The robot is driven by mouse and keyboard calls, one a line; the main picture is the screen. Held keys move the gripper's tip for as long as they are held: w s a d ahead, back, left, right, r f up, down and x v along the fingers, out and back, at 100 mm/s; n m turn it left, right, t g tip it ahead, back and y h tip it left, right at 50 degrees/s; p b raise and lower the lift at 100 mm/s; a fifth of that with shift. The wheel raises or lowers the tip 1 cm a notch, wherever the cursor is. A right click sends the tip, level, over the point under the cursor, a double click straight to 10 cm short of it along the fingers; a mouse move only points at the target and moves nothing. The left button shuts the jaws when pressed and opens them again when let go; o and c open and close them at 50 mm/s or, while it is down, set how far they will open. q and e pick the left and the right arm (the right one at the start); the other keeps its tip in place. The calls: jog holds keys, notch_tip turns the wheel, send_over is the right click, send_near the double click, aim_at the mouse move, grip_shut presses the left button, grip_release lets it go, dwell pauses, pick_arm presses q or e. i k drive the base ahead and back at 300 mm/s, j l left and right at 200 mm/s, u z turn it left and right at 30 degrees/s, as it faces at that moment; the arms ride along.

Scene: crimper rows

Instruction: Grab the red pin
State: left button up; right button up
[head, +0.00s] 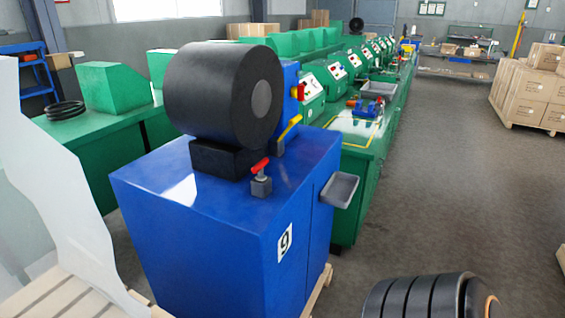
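The red pin (261,165) sticks up at a tilt from a small grey block (261,187). The block sits on the top of the blue machine marked 9 (215,225), near its front right edge. Neither of my grippers is in view.
A large black drum (205,95) stands on the blue machine behind the pin, with a yellow lever (290,128) and a grey side tray (339,190) to the right. Green machines (350,165) line up behind. Black ribbed rings (425,298) fill the lower right. Grey floor (450,190) is open at right.

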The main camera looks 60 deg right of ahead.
aim_at(259, 168)
jog(key=z, duration=1.65)
